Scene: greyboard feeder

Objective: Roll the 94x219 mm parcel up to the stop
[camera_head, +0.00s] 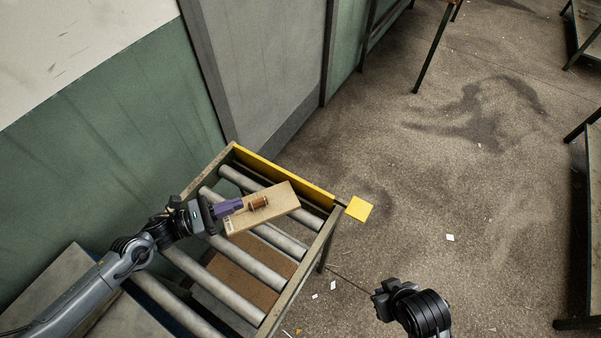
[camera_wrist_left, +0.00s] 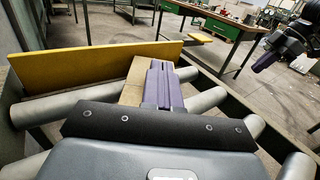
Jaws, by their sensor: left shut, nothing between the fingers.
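The parcel (camera_head: 281,199) is a tan cardboard box with a small printed label, lying flat on the grey rollers (camera_head: 262,262). The yellow stop board (camera_head: 305,183) stands across the far end of the rollers. The parcel's far corner overlaps the board's line in the head view; I cannot tell if they touch. My left gripper (camera_head: 258,201) is shut and empty, its purple fingers over the parcel. In the left wrist view its fingers (camera_wrist_left: 160,82) hide much of the parcel (camera_wrist_left: 135,78) before the stop (camera_wrist_left: 90,66). My right gripper (camera_wrist_left: 264,62) is apart from the conveyor; its opening is unclear.
A yellow square plate (camera_head: 359,208) sticks out beside the conveyor's far right corner. A green and grey wall (camera_head: 265,60) runs close along the left and far side. Open floor (camera_head: 450,200) with scraps lies to the right, with table legs beyond.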

